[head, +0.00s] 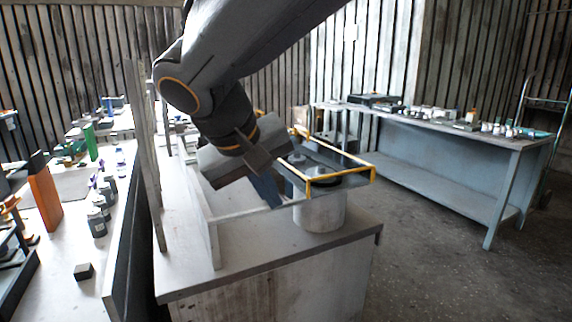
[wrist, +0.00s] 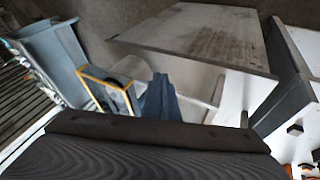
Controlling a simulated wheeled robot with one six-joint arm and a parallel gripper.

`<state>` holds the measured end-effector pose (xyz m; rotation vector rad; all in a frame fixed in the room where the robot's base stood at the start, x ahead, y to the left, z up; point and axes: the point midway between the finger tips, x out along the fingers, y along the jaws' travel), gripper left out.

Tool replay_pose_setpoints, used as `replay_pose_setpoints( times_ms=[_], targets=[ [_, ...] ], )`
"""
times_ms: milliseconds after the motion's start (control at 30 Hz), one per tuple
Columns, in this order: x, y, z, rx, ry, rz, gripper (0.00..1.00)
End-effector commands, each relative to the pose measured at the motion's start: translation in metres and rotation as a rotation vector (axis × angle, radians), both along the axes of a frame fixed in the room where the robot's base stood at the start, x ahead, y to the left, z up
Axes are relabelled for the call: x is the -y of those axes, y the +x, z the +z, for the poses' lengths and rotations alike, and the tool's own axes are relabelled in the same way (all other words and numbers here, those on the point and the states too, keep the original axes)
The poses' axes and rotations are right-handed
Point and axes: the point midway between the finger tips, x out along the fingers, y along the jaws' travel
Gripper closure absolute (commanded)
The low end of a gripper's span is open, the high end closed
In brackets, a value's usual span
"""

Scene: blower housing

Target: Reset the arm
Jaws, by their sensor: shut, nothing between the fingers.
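My arm reaches down from the top of the head view, and my gripper (head: 268,195) hangs over the grey bench (head: 245,265). Its blue-grey fingers are shut with nothing held. In the wrist view the fingers (wrist: 160,92) point up past the dark wrist housing. The fingertips are beside a tray with a yellow rim (head: 345,177), which stands on a pale round drum (head: 320,214) on the bench. The tray also shows in the wrist view (wrist: 108,92), left of the fingers. I cannot tell whether the fingers touch anything.
A white-framed open housing (head: 213,235) stands on the bench below my gripper. Upright boards (head: 150,165) divide it from a cluttered white table (head: 75,245) with bottles and an orange block (head: 45,197). A blue-grey workbench (head: 430,125) stands behind right. The floor (head: 440,255) between is clear.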

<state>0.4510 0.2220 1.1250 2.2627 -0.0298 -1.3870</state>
Motion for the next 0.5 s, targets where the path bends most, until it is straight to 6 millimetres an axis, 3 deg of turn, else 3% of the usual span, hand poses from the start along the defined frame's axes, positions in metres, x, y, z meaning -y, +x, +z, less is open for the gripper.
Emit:
replay_pose_setpoints(
  times_ms=[267,500],
  targets=[
    [0.038,-0.001,-0.043,-0.114,0.013,-0.032,1.00],
    [0.094,-0.010,-0.100,-0.257,0.069,-0.091,1.00]
  ],
)
